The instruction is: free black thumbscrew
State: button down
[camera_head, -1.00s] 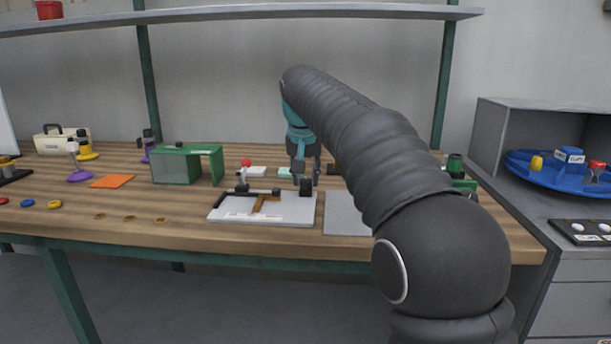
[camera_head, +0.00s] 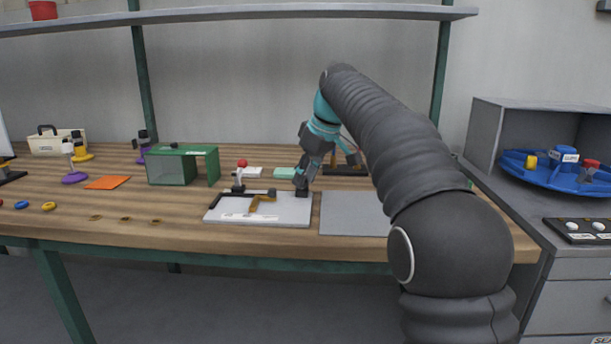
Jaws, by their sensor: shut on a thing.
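A white board (camera_head: 283,215) lies flat on the workbench. It carries a brown bracket (camera_head: 262,202) with a black end and a small upright silver-and-black clamp (camera_head: 238,181) at its left rear. A small black piece (camera_head: 301,193) at the board's right rear looks like the black thumbscrew; it is too small to make out thread or head. My gripper (camera_head: 302,184) comes down tilted from the upper right, its fingers shut on this black piece at board level. The fingers partly hide it, and I cannot tell whether it is still seated.
A grey plate (camera_head: 354,214) lies right of the board. Behind are a red-knobbed white block (camera_head: 248,171), a teal block (camera_head: 285,173) and a dark stand (camera_head: 345,169). A blue tray (camera_head: 555,171) sits in the right cabinet.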

jog(key=shift+w+d+n+g+y, duration=0.15)
jog(key=shift+n+g, duration=0.2)
jog(key=shift+n, duration=0.6)
jog(key=shift+w+a+n+g+y, duration=0.15)
jog(key=shift+n+g, duration=0.2)
jog(key=shift+n, duration=0.6)
jog(key=shift+s+d, duration=0.1)
jog(key=c, duration=0.8)
grip_release()
jog(key=shift+c, duration=0.2)
jog(key=w+v, duration=0.1)
jog(key=v, duration=0.6)
jog(key=shift+s+r, duration=0.15)
jog(key=shift+s, duration=0.35)
jog(key=shift+s+d+r, duration=0.1)
jog(key=shift+d, duration=0.05)
